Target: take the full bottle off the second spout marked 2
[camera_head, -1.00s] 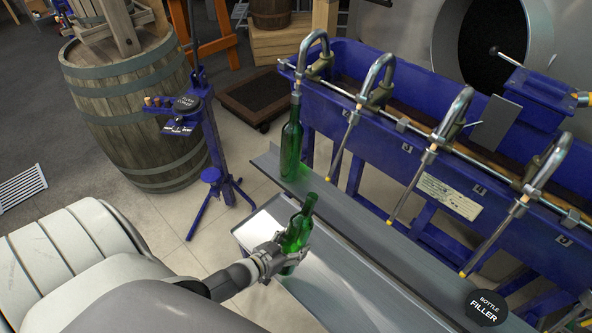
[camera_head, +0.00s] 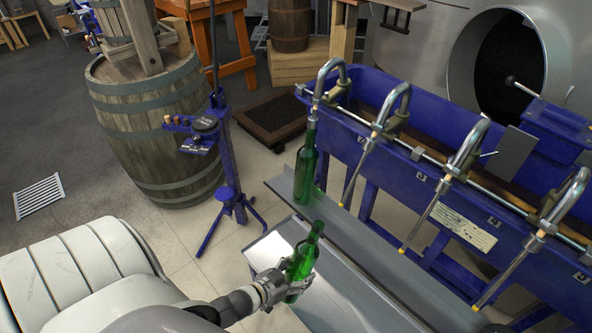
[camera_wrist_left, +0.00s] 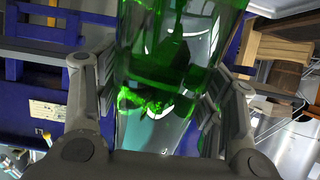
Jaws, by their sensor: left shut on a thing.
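My left gripper (camera_head: 283,284) is shut around the lower body of a green bottle (camera_head: 306,253). It holds the bottle nearly upright, tilted slightly right, over the grey sheet-metal ledge in front of the filler. In the left wrist view the green bottle (camera_wrist_left: 180,60) fills the space between the fingers (camera_wrist_left: 165,110). Its fill level is unclear. A second green bottle (camera_head: 305,172) stands on the grey rail with its neck at the leftmost visible spout (camera_head: 331,78). The number at that spout is not readable. The other visible spouts (camera_head: 392,105) have no bottle. My right gripper is out of view.
The blue filler trough (camera_head: 400,165) runs along the right, with its spouts leaning over the rail (camera_head: 345,230). A blue stand (camera_head: 230,165) and a wooden barrel (camera_head: 160,130) are at the left. Pale floor lies between stand and ledge.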

